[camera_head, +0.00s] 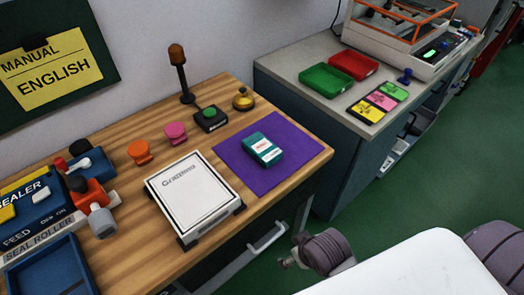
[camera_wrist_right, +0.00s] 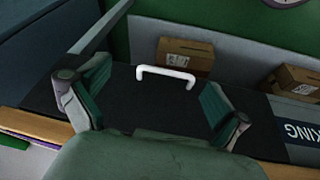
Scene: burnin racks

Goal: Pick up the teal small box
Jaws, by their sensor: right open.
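The teal small box (camera_head: 262,149) with a white label lies flat on a purple mat (camera_head: 303,152) near the right end of the wooden table in the head view. Nothing touches it from above. My right gripper (camera_wrist_right: 153,108) is open, its two fingers wide apart with nothing between them in the right wrist view. The teal box does not show in that view. In the head view part of my arm shows at the lower right, off the table and away from the box. My left gripper is not in view.
A white scale (camera_head: 193,196) stands left of the mat. Orange and pink knobs, a green button (camera_head: 210,117) and a lamp post stand behind. A grey bench (camera_head: 330,92) holds red and green trays. The wrist view shows a white handle (camera_wrist_right: 166,73) and cardboard boxes (camera_wrist_right: 185,57).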

